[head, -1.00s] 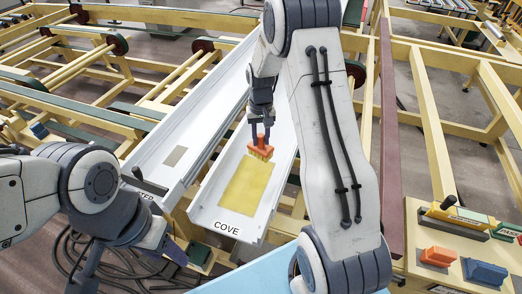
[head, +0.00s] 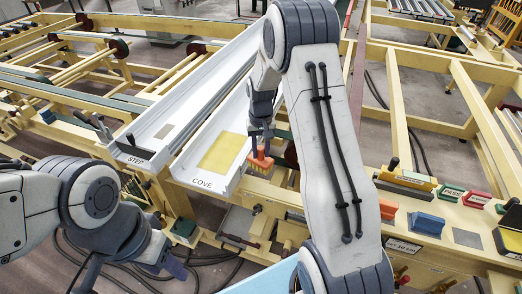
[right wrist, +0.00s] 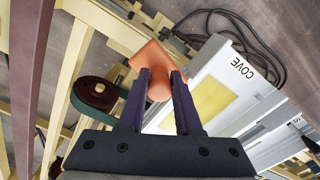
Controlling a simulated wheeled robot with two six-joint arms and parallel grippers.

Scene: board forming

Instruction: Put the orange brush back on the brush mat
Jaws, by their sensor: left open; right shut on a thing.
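My right gripper (head: 262,138) is shut on the orange brush (head: 260,159) and holds it beside the front right corner of the COVE tray, bristles down. In the right wrist view, the orange brush (right wrist: 155,65) sits between the two fingers (right wrist: 160,88), its rounded handle toward me. A bare grey square (head: 467,238) lies on the right-hand bench, to the right of the blue block; it looks like the brush mat, but no label shows. My left gripper (head: 172,266) is open and empty at the lower left, partly hidden by its own arm.
The COVE tray (head: 233,181) has a yellow patch (head: 223,153); the STEP tray (head: 127,151) is left of it. The bench holds an orange block (head: 388,208), a blue block (head: 425,222), and PASS (head: 451,193) and red (head: 476,199) blocks. My right arm hides part of the middle.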

